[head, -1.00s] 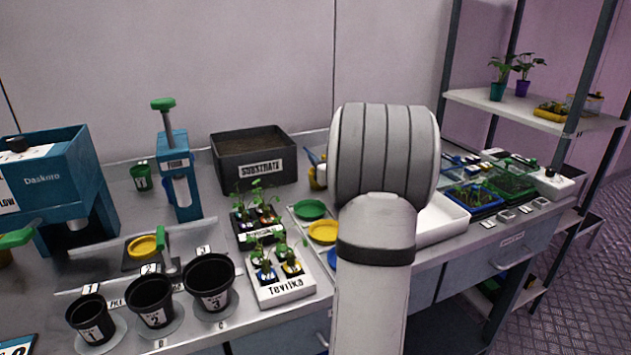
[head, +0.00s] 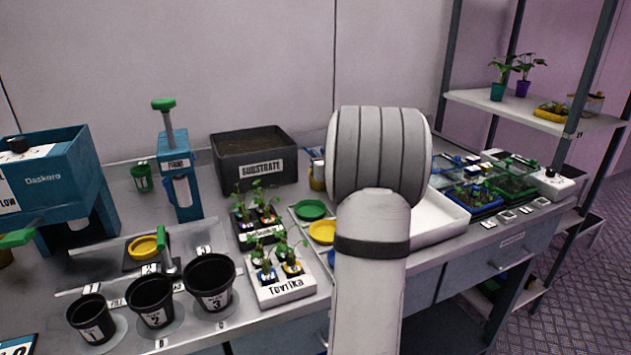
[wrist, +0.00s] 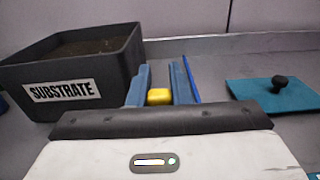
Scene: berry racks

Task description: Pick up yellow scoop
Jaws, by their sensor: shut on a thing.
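The yellow scoop (wrist: 159,96) shows in the wrist view as a small yellow block between the two blue fingers of my gripper (wrist: 160,76). The fingers are shut on it. The rest of the scoop is hidden behind the gripper body. In the head view my arm covers the gripper. A yellow piece (head: 318,180) shows just left of my arm, beside the substrate box; I cannot tell whether it is the scoop.
The black substrate box (wrist: 120,70) stands close to the left of the fingers. A teal plate with a black knob (wrist: 275,94) lies to the right. Seedling trays (head: 283,289), coloured dishes (head: 310,209) and a white tray (head: 440,222) are on the bench around my arm.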

